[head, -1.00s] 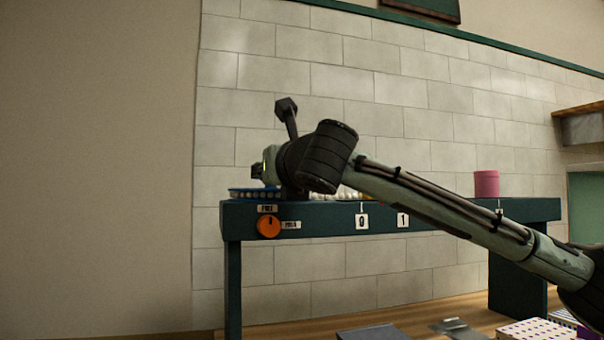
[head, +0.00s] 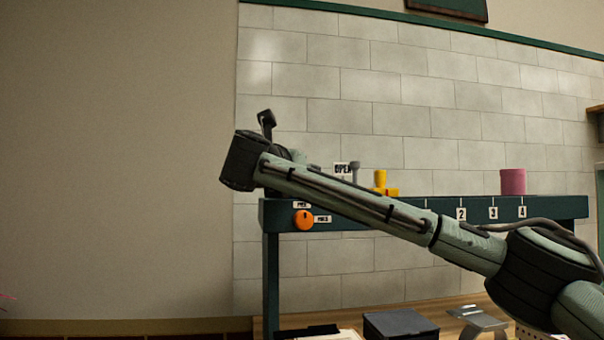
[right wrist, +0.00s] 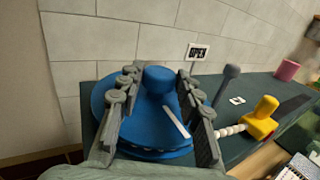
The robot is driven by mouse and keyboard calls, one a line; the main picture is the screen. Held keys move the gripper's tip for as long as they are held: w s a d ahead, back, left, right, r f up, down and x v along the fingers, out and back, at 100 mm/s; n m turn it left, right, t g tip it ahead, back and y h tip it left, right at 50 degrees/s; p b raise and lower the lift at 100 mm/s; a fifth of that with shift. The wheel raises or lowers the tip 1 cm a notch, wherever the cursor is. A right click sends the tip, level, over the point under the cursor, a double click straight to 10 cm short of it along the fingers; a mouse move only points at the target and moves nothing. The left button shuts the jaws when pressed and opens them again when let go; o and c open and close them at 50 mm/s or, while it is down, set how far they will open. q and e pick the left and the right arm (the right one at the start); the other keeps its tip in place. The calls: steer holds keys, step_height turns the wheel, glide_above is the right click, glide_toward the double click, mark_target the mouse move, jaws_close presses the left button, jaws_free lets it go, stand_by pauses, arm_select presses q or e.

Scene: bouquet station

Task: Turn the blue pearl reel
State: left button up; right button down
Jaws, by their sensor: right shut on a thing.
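The blue pearl reel (right wrist: 148,125) stands on the dark green bench in the right wrist view. It is a round disc with a raised blue knob (right wrist: 158,80) and a white mark on its face. My right gripper (right wrist: 158,74) has its grey fingers on either side of the knob, shut on it. My left gripper is not in view.
The bench (head: 575,207) carries an orange dial (head: 304,219), a grey post (head: 355,172), a yellow piece (head: 380,181) and a pink cylinder (head: 513,181). White pearls (right wrist: 228,130) run to the yellow piece. A tiled wall backs the bench.

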steer(key=c, duration=1.5)
jaws_free()
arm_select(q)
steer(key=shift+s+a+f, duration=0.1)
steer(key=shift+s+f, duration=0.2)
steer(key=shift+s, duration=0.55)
arm_select(e)
steer(key=o, duration=0.5)
steer(key=shift+s, duration=0.15)
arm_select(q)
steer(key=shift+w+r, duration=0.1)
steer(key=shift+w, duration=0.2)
arm_select(e)
steer(key=v, duration=1.1)
steer(key=shift+s+a, duration=0.15)
steer(key=shift+s, duration=0.2)
